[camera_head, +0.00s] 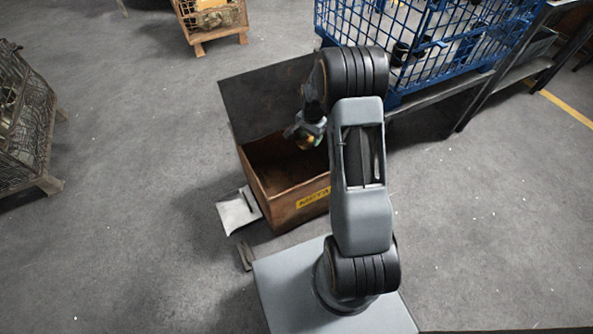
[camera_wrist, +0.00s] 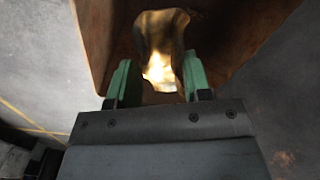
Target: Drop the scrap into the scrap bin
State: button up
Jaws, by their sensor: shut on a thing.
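The scrap bin (camera_head: 282,205) is a rusty brown open box with a yellow label on its front and a dark raised panel at its back. My gripper (camera_head: 306,133) is over the bin's opening in the head view, partly hidden by my arm. In the wrist view my gripper (camera_wrist: 157,85) has green fingers shut on the scrap (camera_wrist: 162,50), a shiny, curved, yellowish metal piece. The bin's brown walls (camera_wrist: 250,30) surround the scrap in the wrist view. The head view does not show the scrap clearly.
A blue wire cage (camera_head: 350,22) stands behind the bin at the right. A metal sheet piece (camera_head: 238,211) lies on the floor at the bin's left. Wire crates stand at the left (camera_head: 20,130) and the back (camera_head: 212,18). The floor between them is clear.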

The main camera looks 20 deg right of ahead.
jog(key=shift+f+b, duration=2.1)
jog(key=shift+f, duration=0.7)
jog(key=o, duration=1)
notch_tip(320, 180, up, 14)
jog(key=p, duration=0.5)
